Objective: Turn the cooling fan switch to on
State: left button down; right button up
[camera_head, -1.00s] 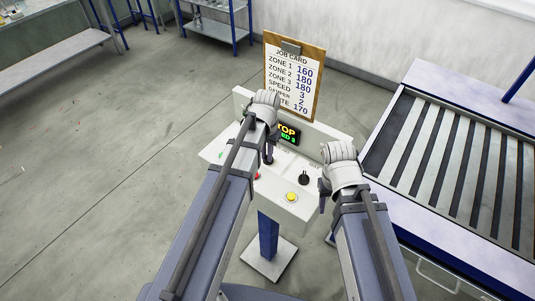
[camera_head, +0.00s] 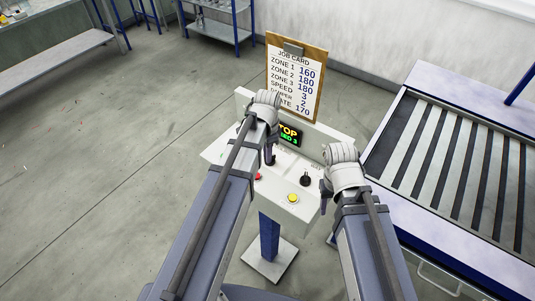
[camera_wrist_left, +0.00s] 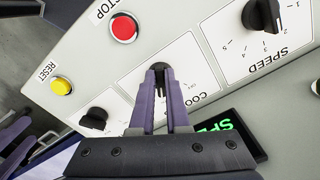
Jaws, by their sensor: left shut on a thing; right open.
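The cooling fan switch is a small black knob (camera_wrist_left: 158,66) on a white label plate that reads "COO…" (camera_wrist_left: 190,98) in the left wrist view. The rest of that label is hidden by my gripper. My left gripper (camera_wrist_left: 159,76) is shut on this knob, one purple finger on each side. In the head view my left gripper (camera_head: 270,156) reaches down to the control panel (camera_head: 272,190), and the knob there is mostly hidden. My right gripper (camera_head: 324,192) is open and empty beside the panel's right edge.
A SPEED knob (camera_wrist_left: 262,15), a red stop button (camera_wrist_left: 123,28), a yellow RESET button (camera_wrist_left: 62,86) and another black knob (camera_wrist_left: 95,117) sit close around. A lit display (camera_head: 289,133) and a job card (camera_head: 295,82) stand behind. A slatted conveyor (camera_head: 455,165) is at right.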

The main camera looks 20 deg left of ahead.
dwell(0.5)
pick_arm(q)
jog(key=c, duration=0.9)
grip_release()
notch_tip(320, 180, up, 8)
jog(key=p, duration=0.8)
jog(key=shift+s+f, duration=0.1)
jog(key=shift+f, duration=0.1)
